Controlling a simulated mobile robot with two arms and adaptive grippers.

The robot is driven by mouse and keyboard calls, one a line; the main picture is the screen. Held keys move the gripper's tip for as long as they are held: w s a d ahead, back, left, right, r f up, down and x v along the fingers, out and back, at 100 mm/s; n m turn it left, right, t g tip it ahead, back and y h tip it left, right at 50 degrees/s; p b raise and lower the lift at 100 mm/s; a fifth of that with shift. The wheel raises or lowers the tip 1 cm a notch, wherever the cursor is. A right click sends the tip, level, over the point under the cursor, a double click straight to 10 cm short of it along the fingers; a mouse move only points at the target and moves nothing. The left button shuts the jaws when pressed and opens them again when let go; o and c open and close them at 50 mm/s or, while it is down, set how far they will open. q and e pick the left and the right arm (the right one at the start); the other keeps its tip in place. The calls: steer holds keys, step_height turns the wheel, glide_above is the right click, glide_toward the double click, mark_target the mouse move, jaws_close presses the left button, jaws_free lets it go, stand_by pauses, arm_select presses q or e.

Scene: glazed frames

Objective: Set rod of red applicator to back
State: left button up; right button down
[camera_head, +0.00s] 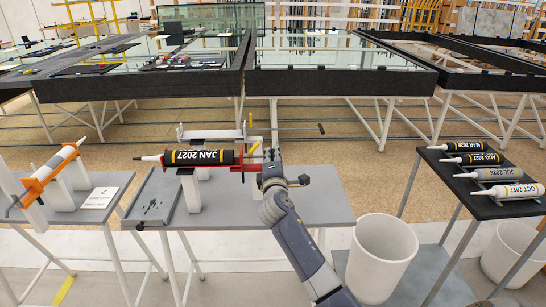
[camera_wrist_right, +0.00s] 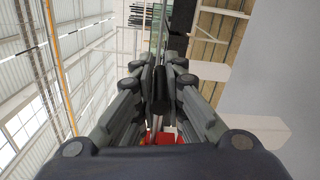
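The red applicator (camera_head: 238,162) lies level on white supports on the middle grey table. It carries a dark cartridge (camera_head: 202,157) marked JAN 2027, nozzle to the left. My right gripper (camera_head: 271,157) is at the applicator's right, rear end, where the rod comes out. In the wrist view its fingers (camera_wrist_right: 160,88) are close together around a dark, narrow piece, which looks like the rod end (camera_wrist_right: 160,98). Red parts (camera_wrist_right: 162,138) show below them. Most of the rod is hidden by the fingers in the head view. My left gripper is not in view.
A white applicator frame (camera_head: 212,134) is just behind the red one. An orange applicator (camera_head: 47,178) stands on the left table. Several cartridges (camera_head: 473,159) lie on the dark right table. A white bin (camera_head: 381,258) stands right of my right arm.

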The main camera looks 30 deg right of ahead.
steer(key=shift+s+d, duration=0.15)
steer(key=shift+d, duration=0.15)
steer(key=s+d+p, duration=0.4)
steer(key=s+d, duration=0.5)
steer(key=d, duration=0.6)
steer(key=shift+s+f, duration=0.15)
steer(key=c, duration=1.6)
jaws_free()
steer(key=shift+s, duration=0.1)
steer(key=shift+c, duration=0.2)
steer(key=shift+d, duration=0.2)
